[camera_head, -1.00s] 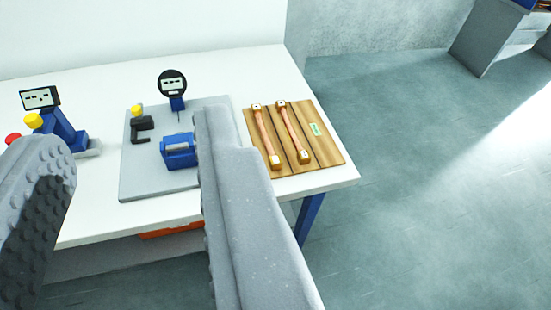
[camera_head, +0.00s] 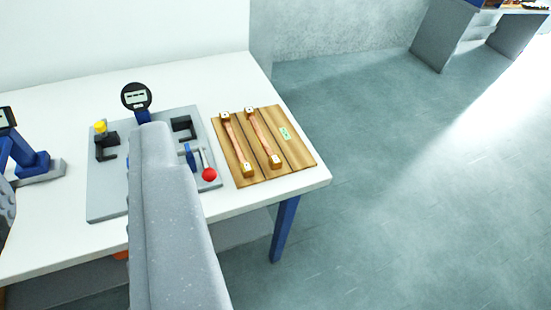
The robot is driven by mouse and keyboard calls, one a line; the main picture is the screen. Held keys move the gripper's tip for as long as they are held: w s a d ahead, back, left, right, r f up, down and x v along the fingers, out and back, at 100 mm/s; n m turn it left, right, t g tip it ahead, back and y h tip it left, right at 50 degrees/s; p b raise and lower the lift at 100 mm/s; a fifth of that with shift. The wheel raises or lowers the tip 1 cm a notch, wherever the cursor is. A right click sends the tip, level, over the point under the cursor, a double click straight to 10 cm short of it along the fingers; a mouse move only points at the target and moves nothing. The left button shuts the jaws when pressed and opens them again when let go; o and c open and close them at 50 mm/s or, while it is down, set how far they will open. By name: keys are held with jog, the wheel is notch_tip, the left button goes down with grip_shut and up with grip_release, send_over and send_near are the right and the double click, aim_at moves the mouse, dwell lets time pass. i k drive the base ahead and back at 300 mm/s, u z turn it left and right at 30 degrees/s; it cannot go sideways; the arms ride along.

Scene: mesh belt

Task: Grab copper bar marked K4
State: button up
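Two copper bars lie side by side on a wooden board (camera_head: 300,160) at the right end of the white table. The left copper bar (camera_head: 235,143) and the right copper bar (camera_head: 263,137) both have brass-coloured end blocks with dark dots. No K4 mark can be read on either. A small green label (camera_head: 285,133) is on the board right of the bars; its text is too small to read. My gripper (camera_head: 75,165) is open and empty, its grey fingers wide apart. Its right finger is left of the board in the picture; its left finger is mostly cut off.
A grey plate (camera_head: 105,203) left of the board carries a round dial gauge (camera_head: 136,96), black brackets and a red-knobbed lever (camera_head: 209,174) close to the board. A blue device (camera_head: 25,160) stands at far left. Open floor (camera_head: 400,190) lies right of the table.

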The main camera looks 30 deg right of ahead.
aim_at(274, 162)
jog(key=k, duration=1.3)
jog(key=z, duration=0.6)
jog(key=i, duration=1.1)
jog(key=z, duration=0.6)
jog(key=i, duration=0.9)
jog(key=u, duration=0.15)
